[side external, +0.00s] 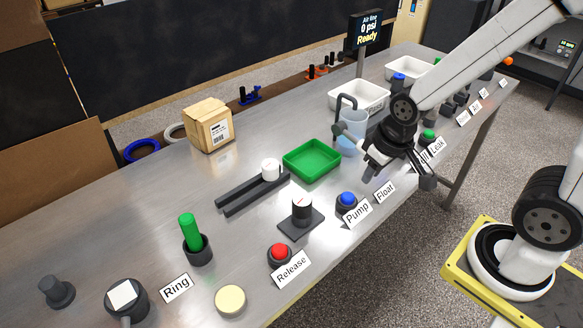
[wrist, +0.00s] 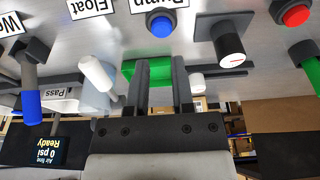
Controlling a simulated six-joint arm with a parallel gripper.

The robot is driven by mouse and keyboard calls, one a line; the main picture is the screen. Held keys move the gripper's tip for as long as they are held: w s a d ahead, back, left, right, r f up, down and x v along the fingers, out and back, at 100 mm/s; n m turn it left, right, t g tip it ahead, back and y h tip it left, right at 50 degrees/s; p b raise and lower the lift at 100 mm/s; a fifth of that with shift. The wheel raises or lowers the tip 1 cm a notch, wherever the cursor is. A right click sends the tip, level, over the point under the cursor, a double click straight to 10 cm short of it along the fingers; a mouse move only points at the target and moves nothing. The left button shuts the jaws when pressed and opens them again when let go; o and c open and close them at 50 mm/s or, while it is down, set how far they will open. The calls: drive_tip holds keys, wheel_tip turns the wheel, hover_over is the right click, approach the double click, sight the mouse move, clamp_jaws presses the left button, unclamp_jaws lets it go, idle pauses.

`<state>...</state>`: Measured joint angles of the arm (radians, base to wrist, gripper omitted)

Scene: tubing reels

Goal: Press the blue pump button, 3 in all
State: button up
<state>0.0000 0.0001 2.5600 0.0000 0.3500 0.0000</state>
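The blue pump button (side external: 347,198) sits on a dark round base near the table's front edge, behind the Pump label (side external: 357,213). It also shows at the top of the wrist view (wrist: 160,25), beyond my fingertips. My gripper (side external: 398,178) hangs above the table to the right of the button in the side view, apart from it. In the wrist view my gripper (wrist: 161,62) has its two fingers apart with nothing held between them. The display (side external: 367,30) reads "Air line 0 psi Ready".
A red Release button (side external: 279,254) and a dial with a white top (side external: 302,208) stand left of the blue button. A green tray (side external: 312,157) lies behind. A Float label (side external: 385,192) and a green button (side external: 429,135) are to the right.

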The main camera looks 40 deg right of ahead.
clamp_jaws()
idle(1.3)
